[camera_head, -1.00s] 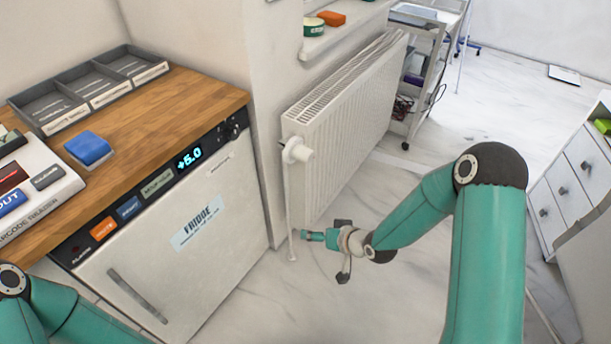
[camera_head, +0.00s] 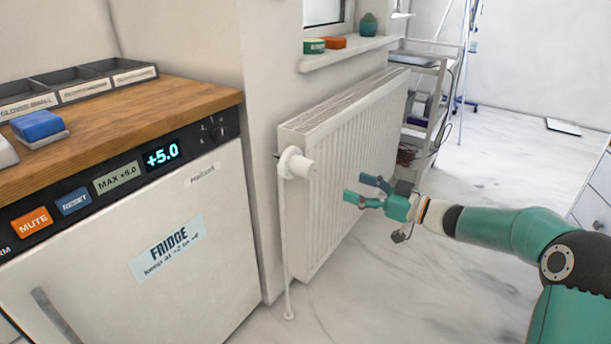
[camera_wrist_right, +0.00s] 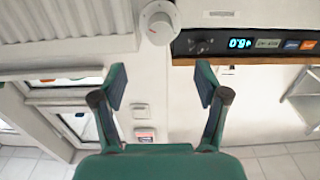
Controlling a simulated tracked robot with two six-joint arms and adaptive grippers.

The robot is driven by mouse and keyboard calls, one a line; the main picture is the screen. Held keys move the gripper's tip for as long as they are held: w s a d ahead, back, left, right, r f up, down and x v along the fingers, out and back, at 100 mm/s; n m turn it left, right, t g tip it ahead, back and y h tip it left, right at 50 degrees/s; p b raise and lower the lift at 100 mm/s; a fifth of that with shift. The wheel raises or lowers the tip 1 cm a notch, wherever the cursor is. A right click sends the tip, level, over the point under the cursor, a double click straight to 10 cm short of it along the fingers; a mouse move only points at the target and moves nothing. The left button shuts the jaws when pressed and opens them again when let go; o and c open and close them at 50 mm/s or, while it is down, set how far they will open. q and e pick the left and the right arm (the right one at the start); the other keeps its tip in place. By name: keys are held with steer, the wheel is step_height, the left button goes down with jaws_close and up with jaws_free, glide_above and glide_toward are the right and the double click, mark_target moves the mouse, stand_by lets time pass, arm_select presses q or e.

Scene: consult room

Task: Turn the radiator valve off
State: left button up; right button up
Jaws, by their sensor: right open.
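The white radiator valve knob (camera_head: 297,167) sits at the near upper corner of the white radiator (camera_head: 345,165), with a thin pipe running down from it to the floor. My right gripper (camera_head: 357,189) is open and empty, to the right of the knob and apart from it, in front of the radiator's face. In the right wrist view the knob (camera_wrist_right: 158,22) shows at the top, beyond the open fingers (camera_wrist_right: 162,88). The marks on the knob are too small to read. My left gripper is not in view.
A fridge (camera_head: 150,235) under a wooden counter (camera_head: 130,115) stands at the left, close to the valve. A window sill (camera_head: 345,50) with small items is above the radiator. A trolley (camera_head: 425,110) stands behind. The floor in front is clear.

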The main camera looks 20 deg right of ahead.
mark_target(313, 171)
steer(key=b+x, duration=0.3)
steer(key=x, duration=1.2)
steer(key=c, duration=1.2)
steer(key=shift+o, duration=0.2)
